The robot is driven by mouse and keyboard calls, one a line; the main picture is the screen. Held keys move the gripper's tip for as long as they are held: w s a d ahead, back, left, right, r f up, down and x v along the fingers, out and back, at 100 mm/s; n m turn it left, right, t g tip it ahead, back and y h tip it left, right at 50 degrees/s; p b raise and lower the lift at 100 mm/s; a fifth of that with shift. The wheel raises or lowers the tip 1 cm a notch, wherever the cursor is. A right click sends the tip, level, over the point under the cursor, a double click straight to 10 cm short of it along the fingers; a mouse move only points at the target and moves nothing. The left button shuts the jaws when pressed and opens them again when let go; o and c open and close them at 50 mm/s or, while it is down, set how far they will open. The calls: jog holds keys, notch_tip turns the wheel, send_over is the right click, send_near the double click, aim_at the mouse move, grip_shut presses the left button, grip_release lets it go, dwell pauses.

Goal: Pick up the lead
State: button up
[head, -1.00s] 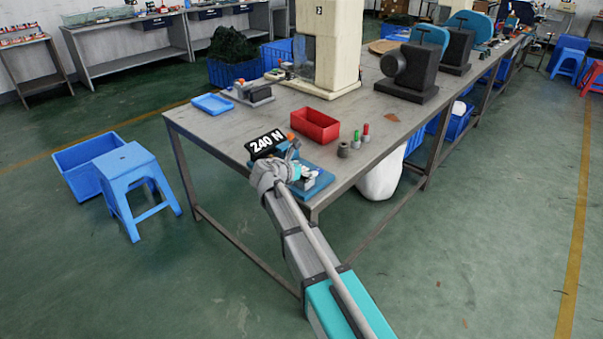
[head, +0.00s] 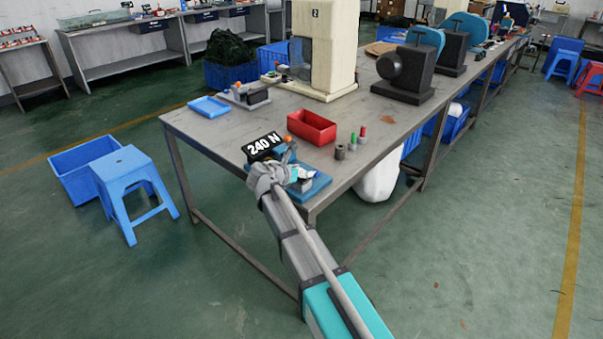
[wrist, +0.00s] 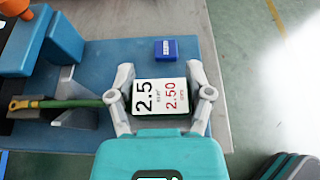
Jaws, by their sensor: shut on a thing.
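The lead (wrist: 82,101) is a green wire with a yellow end at the left of the wrist view. It runs right to my left finger, over a blue plate. A white block (wrist: 160,96) marked 2.5 and 2.50 fills the space between my fingers, apparently the lead's label. My gripper (wrist: 160,92) is shut on it, with a finger at each side. The wire's join to the block is hidden by the finger. In the head view my gripper (head: 292,178) is low over the blue fixture at the table's near corner, and the lead cannot be made out.
A blue fixture (head: 318,187) with a black 240 N sign (head: 263,147) stands there. A small blue block (wrist: 179,49) lies beyond my gripper. A red bin (head: 312,127), pegs (head: 352,140) and a blue tray (head: 209,107) are farther back on the table (head: 225,137).

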jog(key=shift+r, duration=0.2)
jog(key=shift+r+p, duration=0.75)
jog(key=shift+p, duration=0.2)
jog(key=s+d+r+p, duration=0.2)
jog(key=s+r+p, duration=0.9)
jog(key=s, duration=0.2)
jog(key=shift+s+d, duration=0.4)
jog(key=shift+w+r, duration=0.1)
